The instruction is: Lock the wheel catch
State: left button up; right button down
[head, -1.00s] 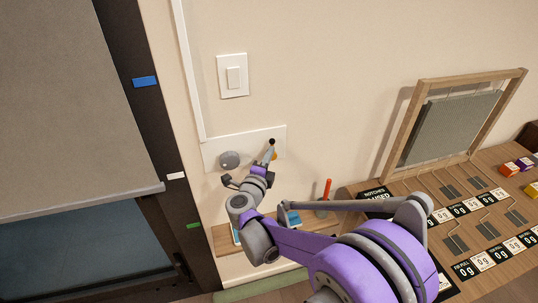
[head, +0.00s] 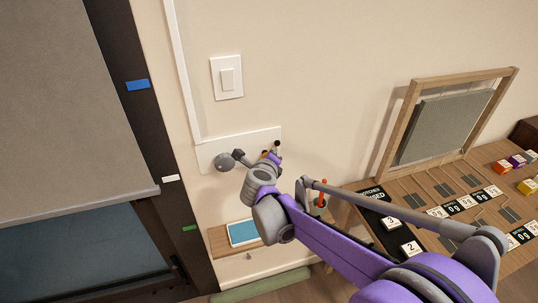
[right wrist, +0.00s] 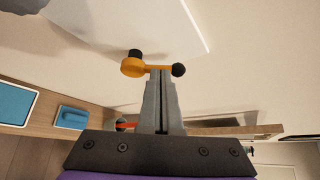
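The wheel catch is an orange lever (right wrist: 133,67) with a black knob (right wrist: 178,70) at its right end in the right wrist view. In the head view its black knob (head: 277,143) shows above my right gripper, which hides most of the lever. The grey round wheel (head: 224,162) is left of it on the white wall plate (head: 240,143). My right gripper (right wrist: 160,72) has its fingers together, tips at the lever's bar. The bar runs across the tips, and I cannot tell whether they touch. My left gripper is not in view.
A small wooden shelf (head: 218,241) with a blue-screened tablet (head: 243,232) is below the plate. A light switch (head: 227,78) is above. A wooden table (head: 400,195) with cards and a framed grey panel (head: 445,125) is at the right. A dark door frame (head: 150,130) stands left.

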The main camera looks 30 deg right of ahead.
jog(key=shift+s+d+f+m+y+b, duration=0.2)
jog(key=shift+d+f+m+y+b, duration=0.15)
jog(key=shift+d+m+y+b, duration=0.45)
jog(key=shift+a+f, duration=0.1)
jog(key=shift+a, duration=0.05)
jog(key=shift+w+a+f+b, duration=0.2)
jog(key=shift+a+f+b, duration=0.15)
jog(key=shift+a, duration=0.25)
jog(key=shift+r, duration=0.1)
